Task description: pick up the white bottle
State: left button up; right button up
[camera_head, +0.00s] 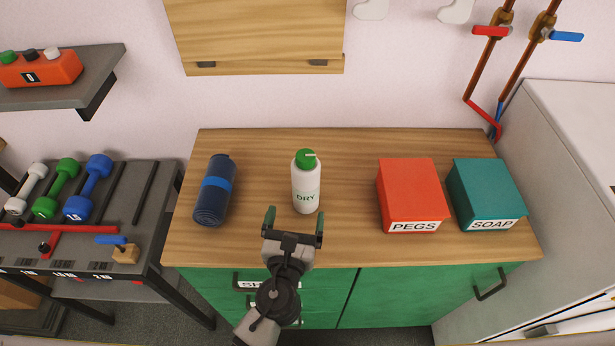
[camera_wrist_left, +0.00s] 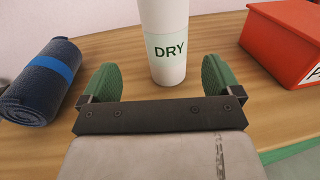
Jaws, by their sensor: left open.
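The white bottle (camera_head: 306,188) with a green cap and a "DRY" label stands upright on the wooden counter. In the left wrist view the bottle (camera_wrist_left: 163,45) is just beyond the fingers, centred between them, its top cut off by the frame. My left gripper (camera_head: 294,222) is open and empty at the counter's front edge, with its green fingertips pointing toward the bottle. In the left wrist view the green fingers (camera_wrist_left: 160,85) are spread wide, one on each side of the bottle's line. My right gripper is not in view.
A rolled dark blue towel (camera_head: 214,190) lies left of the bottle. A red PEGS box (camera_head: 410,188) and a teal SOAP box (camera_head: 485,188) stand to the right. The counter (camera_head: 345,235) is clear around the bottle. A dumbbell rack (camera_head: 120,200) is at the left.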

aim_at(303, 197)
pick_arm(q)
jog(key=w, duration=0.3)
jog(key=shift+d+r, duration=0.15)
jog(key=shift+d, duration=0.15)
jog(key=w, duration=0.1)
jog(key=w+d, duration=0.1)
jog(key=w, duration=0.1)
jog(key=w+p, duration=0.1)
jog(key=shift+w+d, duration=0.25)
jog(key=shift+w, duration=0.15)
jog(key=shift+w+f, duration=0.2)
jog(key=shift+w, duration=0.15)
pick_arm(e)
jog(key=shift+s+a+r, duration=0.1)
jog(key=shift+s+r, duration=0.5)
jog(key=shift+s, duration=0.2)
pick_arm(q)
jog(key=shift+s, duration=0.1)
jog(key=shift+c, duration=0.4)
jog(key=shift+c, duration=1.2)
jog(key=c, duration=0.9)
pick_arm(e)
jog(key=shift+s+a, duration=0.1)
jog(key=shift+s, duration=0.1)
